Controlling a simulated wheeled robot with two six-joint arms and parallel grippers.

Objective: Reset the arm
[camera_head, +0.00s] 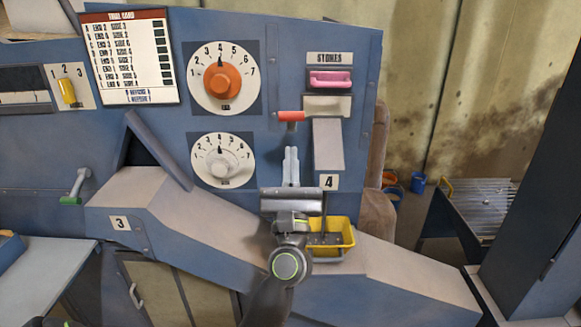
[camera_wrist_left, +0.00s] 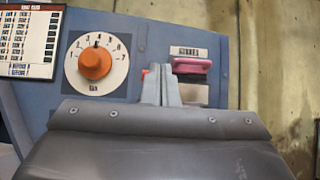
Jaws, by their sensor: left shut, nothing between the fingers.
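My left gripper (camera_head: 291,153) is raised in front of the blue machine panel (camera_head: 275,60). Its two fingers are together and empty, pointing up just below the red-orange lever (camera_head: 290,116). In the left wrist view the shut fingers (camera_wrist_left: 161,75) stand in front of the panel, left of the pink handle (camera_wrist_left: 191,65) under the STONES label. The lever is mostly hidden behind the fingers there. The orange dial (camera_head: 221,80) has its pointer near 4. The white dial (camera_head: 220,163) is below it. My right gripper is not in view.
A yellow bin (camera_head: 345,232) sits on the sloped ledge beside my left wrist. A chute marked 4 (camera_head: 328,145) is right of the fingers. A trial card (camera_head: 128,57) and a yellow knob (camera_head: 67,91) are at left. A grated metal table (camera_head: 485,205) and small buckets (camera_head: 418,183) stand at right.

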